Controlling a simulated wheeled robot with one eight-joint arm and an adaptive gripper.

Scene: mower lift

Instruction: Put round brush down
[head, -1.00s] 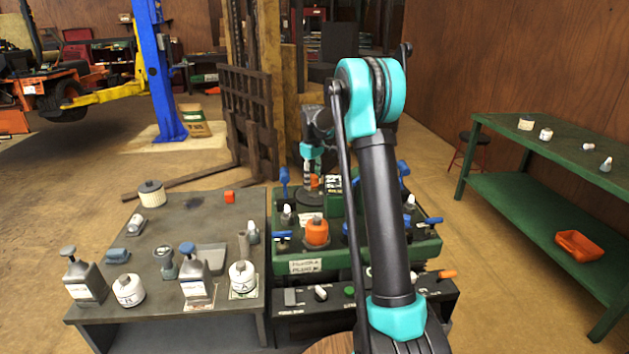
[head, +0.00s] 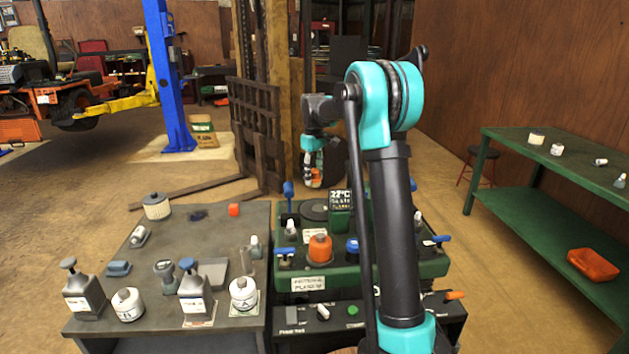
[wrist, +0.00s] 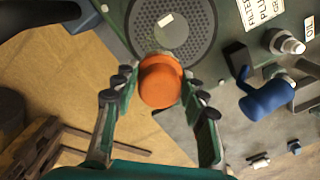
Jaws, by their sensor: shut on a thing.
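The round brush (wrist: 160,84) shows in the wrist view as a short orange cylinder between my two fingers. In the head view it is a small orange patch (head: 316,178) at the fingertips. My gripper (wrist: 158,92) is shut on it. In the head view my gripper (head: 314,172) hangs above the back of the green station (head: 420,268), clear of its top. A dark perforated round plate (wrist: 190,38) lies beyond the brush in the wrist view; the brush overlaps its near edge. The brush's far end is hidden.
An orange jar (head: 320,248) and blue-handled valves crowd the green station. A green table (head: 560,160) stands right.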

